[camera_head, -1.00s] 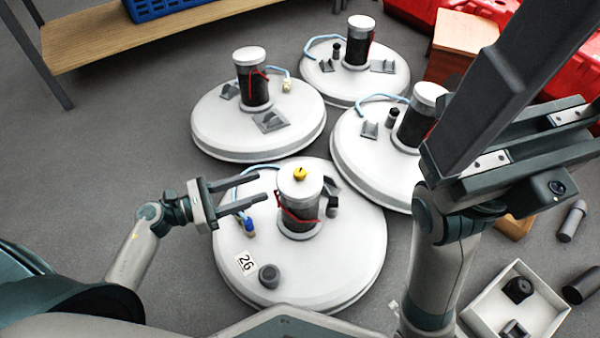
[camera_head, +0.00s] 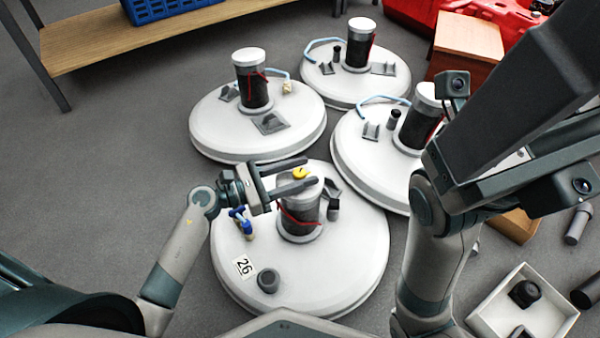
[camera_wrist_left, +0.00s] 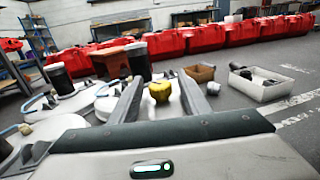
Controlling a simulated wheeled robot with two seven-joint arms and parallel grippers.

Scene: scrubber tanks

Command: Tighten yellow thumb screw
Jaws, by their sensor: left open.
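The yellow thumb screw (camera_head: 300,174) sits on top of the dark cylinder (camera_head: 300,208) of the nearest white tank (camera_head: 340,262), the one labelled 26. My left gripper (camera_head: 310,173) is open, with its fingers on either side of the screw at about the height of the cylinder's cap. In the left wrist view the thumb screw (camera_wrist_left: 160,91) shows between the two open fingers, a little nearer the left one. I cannot tell whether a finger touches it. My right arm stands at the right of the head view; its fingertips cannot be made out clearly.
Three more white tanks (camera_head: 258,140) stand behind and to the right. A white tray (camera_head: 545,322) with dark parts lies at lower right. A wooden box (camera_head: 468,42) and red barriers (camera_head: 415,12) are at the back. The floor at left is clear.

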